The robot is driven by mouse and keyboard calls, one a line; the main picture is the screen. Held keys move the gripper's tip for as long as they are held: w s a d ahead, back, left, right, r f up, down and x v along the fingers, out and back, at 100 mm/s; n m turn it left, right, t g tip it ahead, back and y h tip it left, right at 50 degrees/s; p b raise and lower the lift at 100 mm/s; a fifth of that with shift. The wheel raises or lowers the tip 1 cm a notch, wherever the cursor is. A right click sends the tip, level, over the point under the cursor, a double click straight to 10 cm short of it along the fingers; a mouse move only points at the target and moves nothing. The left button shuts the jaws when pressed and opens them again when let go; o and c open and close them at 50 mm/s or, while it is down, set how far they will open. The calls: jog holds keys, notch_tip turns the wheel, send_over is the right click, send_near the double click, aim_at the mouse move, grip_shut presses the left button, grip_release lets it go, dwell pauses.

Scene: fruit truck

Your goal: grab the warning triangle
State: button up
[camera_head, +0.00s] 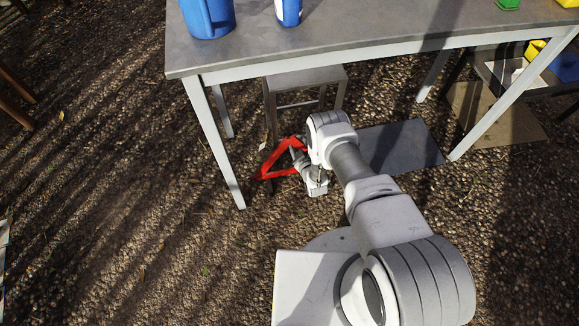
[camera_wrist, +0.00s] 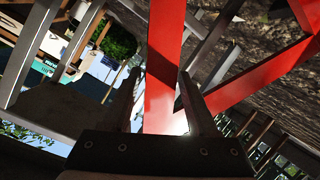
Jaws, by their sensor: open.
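The red warning triangle (camera_head: 268,167) is on the gravel under the near edge of the grey table in the head view. My gripper (camera_head: 296,157) is low at its right side, and my arm hides part of that area. In the wrist view, one flat red bar of the triangle (camera_wrist: 162,75) runs between the two dark fingers of my gripper (camera_wrist: 160,76). The fingers are open, one on each side of the bar; I cannot tell whether either touches it. Another red bar slants off to the right.
The grey table (camera_head: 370,38) stands over the triangle, with a near leg (camera_head: 214,140) just left of it. A small grey stool (camera_head: 305,78) is behind. A grey flat panel (camera_head: 400,146) lies to the right. Gravel at the left is clear.

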grip_shut()
jog(key=shift+w+r, duration=0.1)
dwell(1.3)
